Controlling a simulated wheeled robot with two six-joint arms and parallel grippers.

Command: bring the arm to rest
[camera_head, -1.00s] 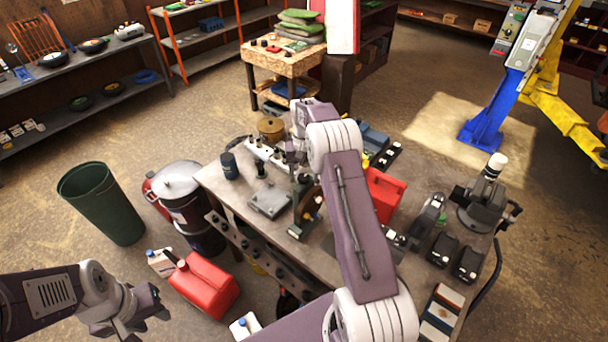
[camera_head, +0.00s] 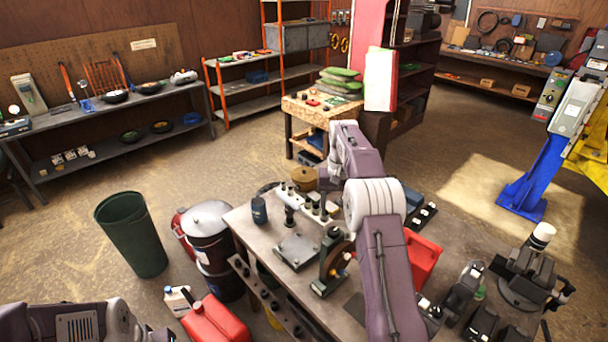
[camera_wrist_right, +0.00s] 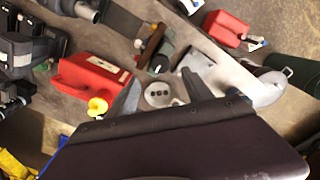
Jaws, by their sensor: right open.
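My right arm rises from the bottom of the head view, over the workbench (camera_head: 255,228), and bends at a pale elbow. Its gripper (camera_head: 322,182) is small and partly hidden behind the forearm, above the back part of the bench. In the right wrist view my right gripper (camera_wrist_right: 160,92) shows two grey fingers spread apart with nothing held between them. Bench items show beyond the fingers, and a red can (camera_wrist_right: 92,78) lies beside them in the picture. My left gripper (camera_head: 152,335) is at the bottom left corner, cut off by the frame edge, so its jaws are unclear.
Floor beyond is open.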

